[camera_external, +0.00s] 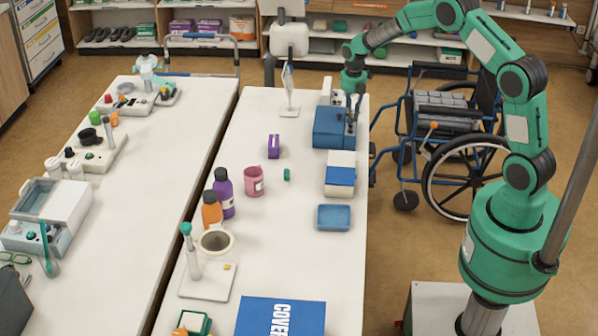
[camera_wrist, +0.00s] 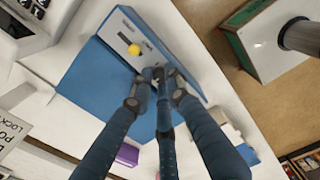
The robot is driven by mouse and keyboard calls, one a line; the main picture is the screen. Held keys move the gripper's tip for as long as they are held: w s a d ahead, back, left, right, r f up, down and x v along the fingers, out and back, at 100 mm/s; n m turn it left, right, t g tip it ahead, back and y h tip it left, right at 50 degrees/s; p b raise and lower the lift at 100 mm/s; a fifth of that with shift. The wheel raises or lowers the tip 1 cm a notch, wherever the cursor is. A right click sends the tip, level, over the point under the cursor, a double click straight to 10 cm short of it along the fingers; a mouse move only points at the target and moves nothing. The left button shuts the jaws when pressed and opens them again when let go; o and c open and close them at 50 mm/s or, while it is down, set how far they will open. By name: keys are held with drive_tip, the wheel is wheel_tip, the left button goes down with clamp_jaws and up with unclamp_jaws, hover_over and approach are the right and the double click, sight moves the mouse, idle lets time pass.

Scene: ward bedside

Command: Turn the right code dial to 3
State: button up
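My gripper (camera_external: 351,120) reaches down to the box's right side. In the wrist view my gripper (camera_wrist: 160,82) has its dark fingers converging over the panel, around or against a small dark part (camera_wrist: 162,73) beside the yellow knob. The fingertips hide most of that part. I cannot tell whether they grip it, nor read any dial number.
A white and blue box (camera_external: 340,174) and a blue tray (camera_external: 334,217) lie nearer on the same table. A purple box (camera_external: 273,146) and a pink mug (camera_external: 254,181) stand to the left. A wheelchair (camera_external: 450,140) stands right of the table.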

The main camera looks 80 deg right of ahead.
clamp_jaws()
drive_tip(key=shift+m+p, duration=0.55)
drive_tip(key=shift+m, duration=0.25)
drive_tip(key=shift+m+p, duration=0.65)
drive_tip(key=shift+m, duration=0.95)
drive_tip(key=o, duration=0.5)
unclamp_jaws()
drive_tip(key=shift+n, duration=0.3)
